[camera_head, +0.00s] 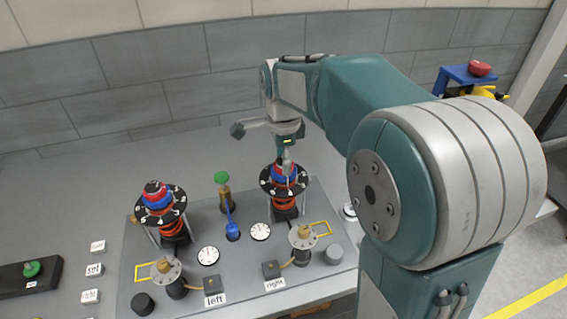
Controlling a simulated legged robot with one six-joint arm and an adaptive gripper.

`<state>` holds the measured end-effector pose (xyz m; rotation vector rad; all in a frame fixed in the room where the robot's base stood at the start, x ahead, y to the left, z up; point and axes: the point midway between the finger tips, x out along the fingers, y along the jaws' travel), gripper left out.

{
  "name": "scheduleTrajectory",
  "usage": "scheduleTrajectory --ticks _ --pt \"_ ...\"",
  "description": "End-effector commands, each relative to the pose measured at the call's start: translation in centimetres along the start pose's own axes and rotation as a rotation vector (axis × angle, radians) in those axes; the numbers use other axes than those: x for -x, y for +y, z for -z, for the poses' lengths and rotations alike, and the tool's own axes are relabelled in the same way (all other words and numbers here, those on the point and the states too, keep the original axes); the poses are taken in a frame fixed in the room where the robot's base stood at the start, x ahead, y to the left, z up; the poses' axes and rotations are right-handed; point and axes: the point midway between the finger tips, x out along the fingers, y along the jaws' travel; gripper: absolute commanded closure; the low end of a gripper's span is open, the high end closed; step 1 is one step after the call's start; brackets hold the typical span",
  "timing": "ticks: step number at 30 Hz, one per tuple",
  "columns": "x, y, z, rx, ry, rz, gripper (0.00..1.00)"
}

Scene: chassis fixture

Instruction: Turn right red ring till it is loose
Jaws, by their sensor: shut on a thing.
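The right red ring (280,181) is in the upper part of the right stack, by a blue ring and a black numbered dial (267,186). My gripper (287,167) points down onto the top of this stack and is shut there on the right red ring. The fingers hide part of the stack's top, so the exact contact is hard to see. The stack stands upright on the grey chassis panel (245,265).
A similar left stack (160,204) with red and blue rings stands to the left. Between them are a green knob (221,178) and a blue lever (232,230). Gauges, valves and label blocks fill the front. A grey wall (120,108) is behind.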

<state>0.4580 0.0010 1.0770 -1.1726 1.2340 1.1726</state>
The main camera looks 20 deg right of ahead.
Motion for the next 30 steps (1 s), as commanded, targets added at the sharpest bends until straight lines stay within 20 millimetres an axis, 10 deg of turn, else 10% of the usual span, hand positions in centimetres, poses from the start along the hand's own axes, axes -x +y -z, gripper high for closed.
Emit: scheduleTrajectory --ticks 30 --pt "0.0 -0.17 -0.01 1.108 0.003 0.006 0.87"
